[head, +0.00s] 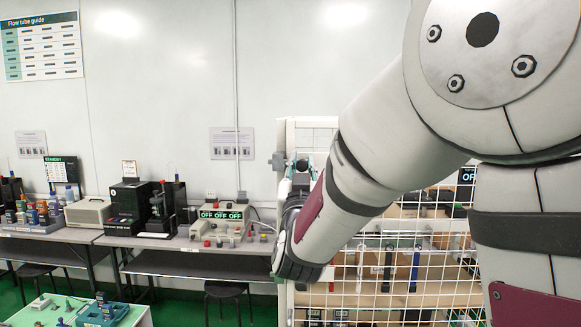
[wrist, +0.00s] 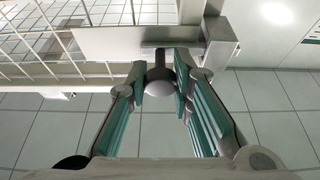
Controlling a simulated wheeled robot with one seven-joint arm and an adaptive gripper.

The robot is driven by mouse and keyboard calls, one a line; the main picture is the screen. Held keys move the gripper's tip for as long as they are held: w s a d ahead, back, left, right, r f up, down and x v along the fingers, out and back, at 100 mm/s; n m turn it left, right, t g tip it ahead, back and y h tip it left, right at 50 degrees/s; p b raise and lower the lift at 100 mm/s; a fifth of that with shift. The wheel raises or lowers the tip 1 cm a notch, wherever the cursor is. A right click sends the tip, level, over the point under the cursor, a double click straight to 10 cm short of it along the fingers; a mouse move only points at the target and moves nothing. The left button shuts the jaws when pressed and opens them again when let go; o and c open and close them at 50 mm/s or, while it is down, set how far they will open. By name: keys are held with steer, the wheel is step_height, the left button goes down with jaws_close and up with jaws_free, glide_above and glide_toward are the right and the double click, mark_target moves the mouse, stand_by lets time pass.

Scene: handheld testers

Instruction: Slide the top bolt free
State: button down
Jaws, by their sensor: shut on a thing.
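The top bolt's dark rounded knob (wrist: 158,84) shows in the wrist view, on a short stem below a pale plate (wrist: 115,43). My gripper (wrist: 163,88) has its teal-padded fingers on both sides of the knob and is shut on it. A pale metal block (wrist: 222,40) sits at the frame's edge, right of the knob. In the head view my gripper (head: 303,168) is at the upper left of the white mesh door (head: 420,288). The bolt is mostly hidden there by my arm and gripper.
Shelves with handheld testers (head: 388,262) stand behind the mesh. A bench (head: 160,241) with a grey control box (head: 222,222) and several devices stands to the left, with stools (head: 228,289) under it. A teal case (head: 100,315) lies on a table at lower left.

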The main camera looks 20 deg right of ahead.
steer(key=d, duration=0.1)
steer(key=s+d, duration=0.1)
steer(key=d, duration=0.1)
steer(key=d+b, duration=0.1)
steer(key=d, duration=0.1)
steer(key=shift+s, duration=0.3)
steer(key=c, duration=1.4)
jaws_free()
steer(key=shift+d+r, duration=0.1)
steer(key=shift+d, duration=0.05)
steer(key=v, duration=0.7)
steer(key=shift+s, duration=0.3)
